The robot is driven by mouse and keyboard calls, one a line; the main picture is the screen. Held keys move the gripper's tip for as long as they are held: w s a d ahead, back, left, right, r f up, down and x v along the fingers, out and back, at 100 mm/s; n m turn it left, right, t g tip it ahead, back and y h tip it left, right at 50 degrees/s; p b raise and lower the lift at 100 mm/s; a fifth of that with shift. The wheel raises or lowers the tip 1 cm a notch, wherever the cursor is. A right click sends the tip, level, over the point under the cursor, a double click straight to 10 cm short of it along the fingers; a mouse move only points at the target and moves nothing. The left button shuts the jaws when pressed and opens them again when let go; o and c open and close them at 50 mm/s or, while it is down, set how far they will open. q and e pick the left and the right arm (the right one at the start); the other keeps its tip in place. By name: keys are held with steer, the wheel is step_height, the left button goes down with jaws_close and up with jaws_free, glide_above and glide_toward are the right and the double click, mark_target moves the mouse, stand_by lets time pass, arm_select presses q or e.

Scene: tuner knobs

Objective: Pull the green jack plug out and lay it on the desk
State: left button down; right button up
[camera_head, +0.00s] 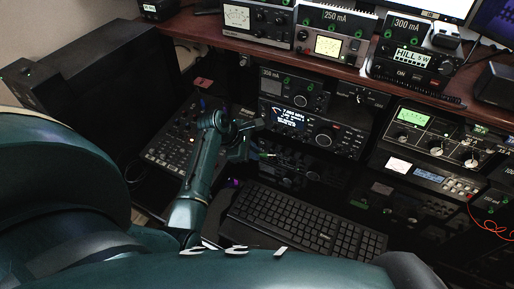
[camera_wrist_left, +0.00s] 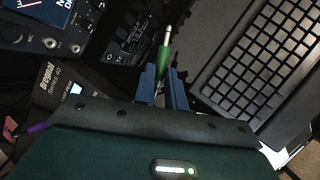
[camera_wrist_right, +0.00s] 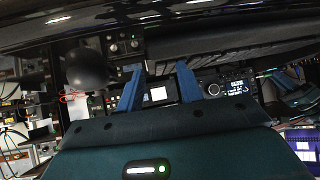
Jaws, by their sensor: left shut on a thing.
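The green jack plug (camera_wrist_left: 164,59) is between the blue fingers of my left gripper (camera_wrist_left: 163,78), which is shut on it. Its bare silver tip points away from the fingers and shows clear of any socket in the left wrist view. In the head view the green plug (camera_head: 265,155) shows just right of my left gripper (camera_head: 252,151), in front of the radio units and above the back edge of the keyboard. My right gripper (camera_wrist_right: 161,82) is open, with nothing between its fingers in the right wrist view; it is not seen in the head view.
A black keyboard (camera_head: 300,222) lies on the dark desk. A mixer panel (camera_head: 185,135) stands at left, and a radio with a lit display (camera_head: 290,117) stands behind the plug. More units stand at right, with a red cable (camera_head: 490,222). A wooden shelf (camera_head: 270,55) carries meters above.

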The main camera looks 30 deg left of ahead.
mark_target(257, 172)
arm_select(q)
steer(key=shift+s+f, duration=0.1)
steer(key=shift+f, duration=2.95)
steer(key=shift+f, duration=0.3)
steer(key=shift+s+d+f+b, duration=0.1)
steer(key=shift+s+f+b, duration=0.3)
steer(key=shift+f+b, duration=0.25)
steer(key=shift+f, duration=0.1)
steer(key=c, duration=1.4)
jaws_free()
steer(key=shift+d+f, duration=0.1)
steer(key=shift+f, duration=0.05)
steer(key=shift+r, duration=0.25)
steer(key=shift+w+r+p, duration=0.2)
steer(key=shift+r+p, duration=0.15)
steer(key=shift+p, duration=0.25)
steer(key=shift+r, duration=0.55)
steer(key=shift+w+r, duration=0.15)
steer(key=shift+r, duration=0.35)
